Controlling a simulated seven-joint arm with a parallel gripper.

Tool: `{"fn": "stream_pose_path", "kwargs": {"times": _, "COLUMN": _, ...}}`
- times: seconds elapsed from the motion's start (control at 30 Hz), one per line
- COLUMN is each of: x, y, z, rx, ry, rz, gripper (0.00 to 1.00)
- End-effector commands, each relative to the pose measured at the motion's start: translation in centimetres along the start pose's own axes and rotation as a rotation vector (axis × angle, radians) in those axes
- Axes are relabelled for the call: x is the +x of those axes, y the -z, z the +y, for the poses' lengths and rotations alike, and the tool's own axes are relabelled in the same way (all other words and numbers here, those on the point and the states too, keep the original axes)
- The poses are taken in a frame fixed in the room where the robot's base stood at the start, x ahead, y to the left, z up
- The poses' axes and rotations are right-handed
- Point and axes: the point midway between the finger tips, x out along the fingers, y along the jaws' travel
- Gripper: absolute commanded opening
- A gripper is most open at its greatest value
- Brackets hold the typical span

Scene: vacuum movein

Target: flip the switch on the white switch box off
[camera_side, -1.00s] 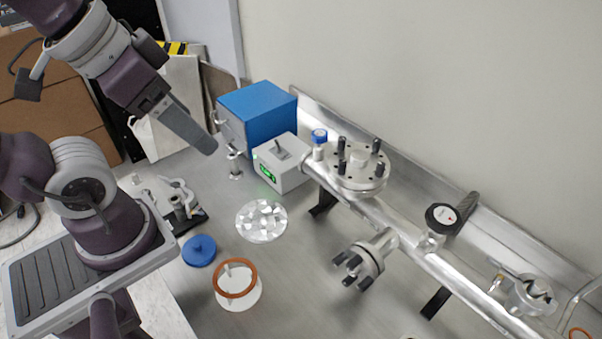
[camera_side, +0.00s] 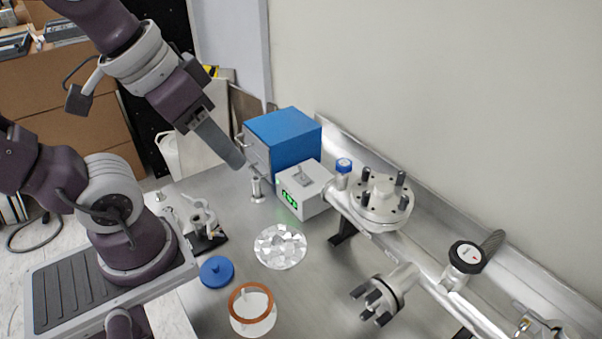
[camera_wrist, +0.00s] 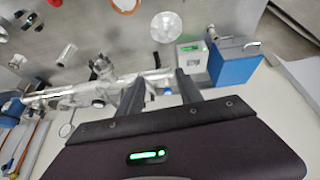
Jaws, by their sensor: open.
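The white switch box (camera_side: 306,195) stands on the metal bench against the front right of a blue box.
The blue box (camera_side: 285,140) stands close behind the switch box. A metal pipe with a bolted flange (camera_side: 382,203) and a blue-capped fitting (camera_side: 343,167) is just to its right. A foil-covered disc (camera_side: 280,247), a blue lid (camera_side: 217,271) and an orange ring (camera_side: 251,302) lie in front.

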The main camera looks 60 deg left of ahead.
Motion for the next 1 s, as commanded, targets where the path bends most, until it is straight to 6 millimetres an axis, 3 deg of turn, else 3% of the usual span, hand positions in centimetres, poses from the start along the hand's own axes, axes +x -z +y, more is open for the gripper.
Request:
{"fn": "stream_pose_path", "kwargs": {"times": 0.03, "x": 0.4, "y": 1.2, "z": -0.1, "rx": -0.053, "ry": -0.006, "rz": -0.032, "gripper": 0.31}}
{"fn": "stream_pose_path", "kwargs": {"times": 0.2, "x": 4.0, "y": 7.7, "z": -2.3, "rx": -0.365, "ry": -0.037, "rz": -0.172, "gripper": 0.00}}
{"fn": "stream_pose_path", "kwargs": {"times": 0.27, "x": 6.0, "y": 9.9, "z": -3.9, "rx": -0.489, "ry": -0.042, "rz": -0.216, "gripper": 0.00}}
{"fn": "stream_pose_path", "kwargs": {"times": 0.4, "x": 11.8, "y": 13.6, "z": -8.8, "rx": -0.770, "ry": -0.039, "rz": -0.306, "gripper": 0.00}}
{"fn": "stream_pose_path", "kwargs": {"times": 0.6, "x": 18.8, "y": 14.8, "z": -15.2, "rx": -1.048, "ry": -0.019, "rz": -0.383, "gripper": 0.00}}
{"fn": "stream_pose_path", "kwargs": {"times": 0.7, "x": 20.5, "y": 14.7, "z": -16.8, "rx": -1.113, "ry": -0.012, "rz": -0.398, "gripper": 0.00}}
{"fn": "stream_pose_path", "kwargs": {"times": 1.0, "x": 21.1, "y": 14.7, "z": -17.3, "rx": -1.136, "ry": -0.009, "rz": -0.403, "gripper": 0.00}}
